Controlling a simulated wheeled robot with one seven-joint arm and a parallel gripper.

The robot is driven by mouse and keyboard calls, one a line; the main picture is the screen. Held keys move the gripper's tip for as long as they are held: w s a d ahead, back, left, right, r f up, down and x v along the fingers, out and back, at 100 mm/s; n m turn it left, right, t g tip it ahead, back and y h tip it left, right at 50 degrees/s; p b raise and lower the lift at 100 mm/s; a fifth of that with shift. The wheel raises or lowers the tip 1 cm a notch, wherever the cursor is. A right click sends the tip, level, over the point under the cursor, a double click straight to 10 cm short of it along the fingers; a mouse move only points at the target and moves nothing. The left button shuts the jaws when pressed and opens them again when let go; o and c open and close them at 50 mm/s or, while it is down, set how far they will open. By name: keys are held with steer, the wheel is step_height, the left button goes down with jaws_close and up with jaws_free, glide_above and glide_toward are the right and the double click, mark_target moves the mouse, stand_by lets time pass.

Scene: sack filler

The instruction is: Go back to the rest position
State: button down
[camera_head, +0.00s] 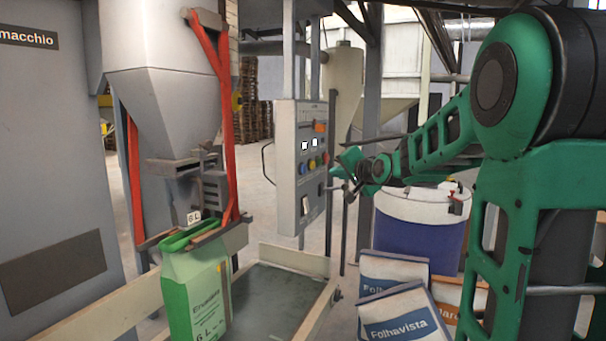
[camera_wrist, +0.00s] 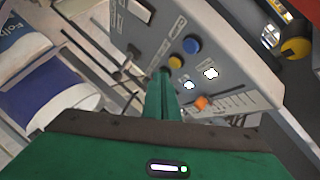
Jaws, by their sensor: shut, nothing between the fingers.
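My gripper (camera_head: 341,166) is at the right side of the grey control panel (camera_head: 301,160) in the head view, at about the height of its coloured buttons. In the wrist view its green fingers (camera_wrist: 162,80) are shut together, empty, and point at the panel (camera_wrist: 190,25). The fingertips appear close to a green button, which they partly hide; I cannot tell whether they touch it. Yellow and blue buttons (camera_wrist: 190,46), two lit white squares and an orange switch (camera_wrist: 203,103) show beside them.
A green and white sack (camera_head: 195,290) hangs or stands under the filler spout (camera_head: 190,185) at left, between red straps. A blue drum (camera_head: 415,225) with a white top and several filled sacks (camera_head: 400,315) stand below my arm at right. A low frame surrounds the platform (camera_head: 265,295).

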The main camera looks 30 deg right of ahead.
steer(key=shift+f, duration=0.1)
stand_by(0.7)
steer(key=s+a+f+n+g, duration=0.35)
steer(key=s+f+g, duration=0.45)
steer(key=s+f, duration=0.95)
steer(key=s+a+f+n+g, duration=0.1)
steer(key=s+a+f+g, duration=0.1)
steer(key=s, duration=0.6)
steer(key=s+a+f+n+g+y, duration=0.1)
steer(key=s+f+g, duration=0.1)
steer(key=s, duration=0.7)
steer(key=s+a+f+n+g, duration=0.1)
steer(key=s+a+f+g, duration=0.1)
steer(key=s, duration=0.7)
steer(key=shift+a+f+g+y, duration=0.35)
steer(key=shift+f+g+y, duration=0.05)
steer(key=shift+g, duration=0.4)
steer(key=shift+w, duration=0.1)
steer(key=shift+w+f, duration=0.25)
steer(key=shift+w, duration=0.35)
